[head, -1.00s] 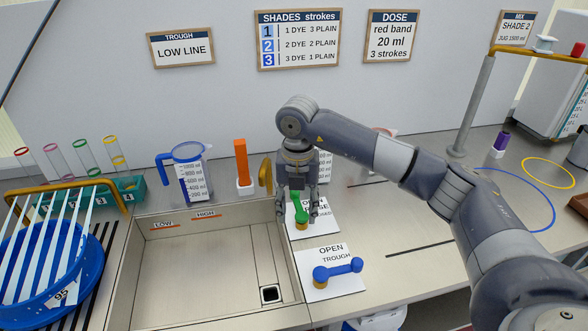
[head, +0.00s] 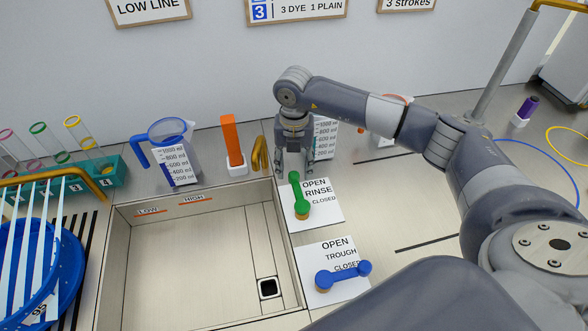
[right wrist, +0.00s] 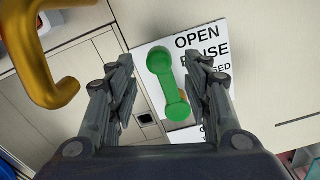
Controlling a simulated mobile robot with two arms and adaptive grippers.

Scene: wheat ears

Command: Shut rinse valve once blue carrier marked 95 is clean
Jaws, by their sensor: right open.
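The green rinse valve handle (head: 300,195) stands on its white plate (head: 328,214) right of the sink. Its free end points away from me, toward the OPEN side. My right gripper (head: 294,170) is open and empty just beyond that end. In the right wrist view the handle (right wrist: 168,85) shows between the spread fingers (right wrist: 160,95), apparently untouched. My left gripper is out of view.
The sink (head: 175,260) is empty, with a drain (head: 268,288). The blue trough valve handle (head: 343,275) points right, toward CLOSED. Counter right of the plates is clear.

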